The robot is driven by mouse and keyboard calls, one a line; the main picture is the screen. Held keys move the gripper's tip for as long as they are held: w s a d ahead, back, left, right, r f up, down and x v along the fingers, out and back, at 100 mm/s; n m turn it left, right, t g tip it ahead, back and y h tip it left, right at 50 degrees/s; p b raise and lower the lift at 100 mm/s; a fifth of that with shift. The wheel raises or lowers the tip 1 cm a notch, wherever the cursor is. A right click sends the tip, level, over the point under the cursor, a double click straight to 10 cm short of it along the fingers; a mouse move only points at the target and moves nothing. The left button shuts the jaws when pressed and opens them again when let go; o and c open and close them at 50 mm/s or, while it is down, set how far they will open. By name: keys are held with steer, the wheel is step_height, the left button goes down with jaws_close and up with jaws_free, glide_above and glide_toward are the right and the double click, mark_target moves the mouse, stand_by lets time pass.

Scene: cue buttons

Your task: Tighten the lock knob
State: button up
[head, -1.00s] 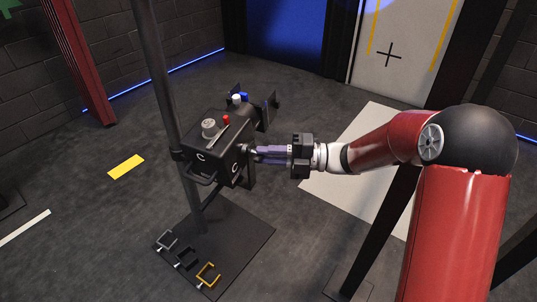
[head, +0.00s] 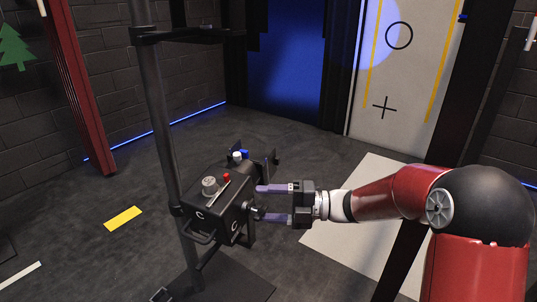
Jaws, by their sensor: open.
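The black control box (head: 213,222) is fixed to a grey upright pole and has white C-shaped marks on its faces. A small knob (head: 253,211) sticks out of its right side; I take it to be the lock knob. My gripper (head: 259,203) is right of the box with its two purple fingers spread, one higher and one lower. The knob is near the lower fingertip; I cannot tell whether they touch. Nothing shows held between the fingers.
A dark post (head: 408,230) stands behind my arm. The floor to the left is open around a yellow strip (head: 123,218).

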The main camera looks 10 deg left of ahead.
mark_target(266, 209)
steer(key=o, duration=0.8)
step_height(266, 209, up, 4)
steer(key=shift+r, duration=0.15)
steer(key=shift+c, duration=0.2)
steer(key=r, duration=0.5)
steer(key=r+p, duration=0.1)
steer(key=r, duration=0.2)
steer(key=shift+w+a, duration=0.25)
steer(key=shift+a, duration=0.1)
steer(key=r, duration=0.2)
steer(key=d+r, duration=0.1)
steer(key=shift+s+r, duration=0.4)
steer(key=c, duration=1.1)
steer(key=shift+o, duration=0.2)
steer(key=shift+w+r, duration=0.1)
steer(key=shift+r, duration=0.55)
